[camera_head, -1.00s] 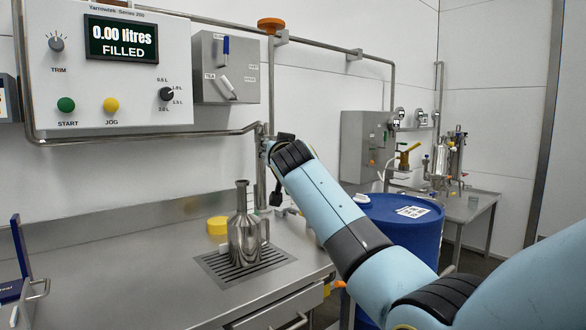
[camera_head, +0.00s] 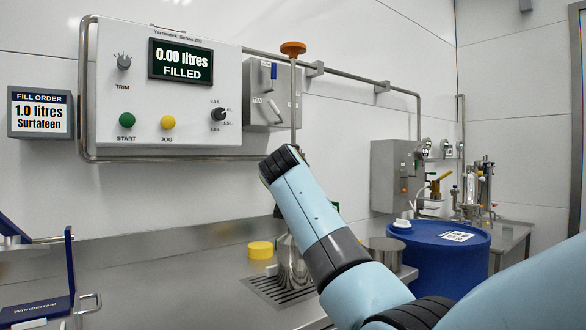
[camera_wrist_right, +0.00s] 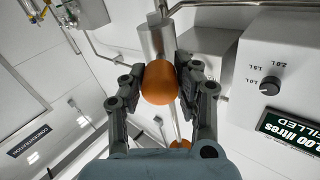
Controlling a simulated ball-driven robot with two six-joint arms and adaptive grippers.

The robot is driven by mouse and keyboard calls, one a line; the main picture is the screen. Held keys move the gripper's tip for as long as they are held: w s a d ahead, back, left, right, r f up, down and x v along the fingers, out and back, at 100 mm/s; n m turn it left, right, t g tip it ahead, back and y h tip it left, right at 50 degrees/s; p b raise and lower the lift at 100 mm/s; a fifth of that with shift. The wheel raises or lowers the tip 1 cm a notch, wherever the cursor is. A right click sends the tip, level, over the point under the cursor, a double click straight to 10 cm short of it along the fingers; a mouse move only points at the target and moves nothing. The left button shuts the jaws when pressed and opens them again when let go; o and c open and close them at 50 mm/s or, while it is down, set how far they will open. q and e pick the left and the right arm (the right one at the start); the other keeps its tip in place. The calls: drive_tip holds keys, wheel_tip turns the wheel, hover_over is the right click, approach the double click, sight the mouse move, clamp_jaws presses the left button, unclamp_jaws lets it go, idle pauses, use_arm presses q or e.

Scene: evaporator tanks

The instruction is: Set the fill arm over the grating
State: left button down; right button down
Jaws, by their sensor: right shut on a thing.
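In the right wrist view my right gripper (camera_wrist_right: 157,76) is shut on an orange knob (camera_wrist_right: 158,84), one finger on each side. The knob sits at the end of a steel cylinder (camera_wrist_right: 154,38), apparently part of the fill arm. In the head view my right forearm hides that gripper and the fill arm's lower part. The slotted grating (camera_head: 262,290) lies in the steel bench, partly behind my arm. A steel can (camera_head: 287,262) stands on it, mostly hidden by my arm. I cannot tell whether the fill arm's outlet is above the grating. My left gripper is not in view.
A yellow lid-like piece (camera_head: 260,250) lies behind the grating. A control panel (camera_head: 185,95) reads 0.00 litres. A fill order sign (camera_head: 40,111) reads 1.0 litres. A blue drum (camera_head: 440,255) stands right of the bench. A blue case (camera_head: 35,308) is at bottom left.

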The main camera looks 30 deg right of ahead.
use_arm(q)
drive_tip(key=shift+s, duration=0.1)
use_arm(e)
drive_tip(key=shift+a, duration=0.2)
drive_tip(key=c, duration=1.3)
unclamp_jaws()
drive_tip(key=shift+w+a, duration=0.15)
drive_tip(key=o, duration=0.4)
drive_tip(key=shift+w+a, duration=0.15)
drive_tip(key=shift+a, duration=0.1)
drive_tip(key=shift+c, duration=0.2)
drive_tip(key=shift+d, duration=0.15)
drive_tip(key=shift+s, duration=0.2)
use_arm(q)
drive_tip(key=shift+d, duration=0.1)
use_arm(e)
drive_tip(key=v, duration=0.7)
drive_tip(key=shift+s, duration=0.1)
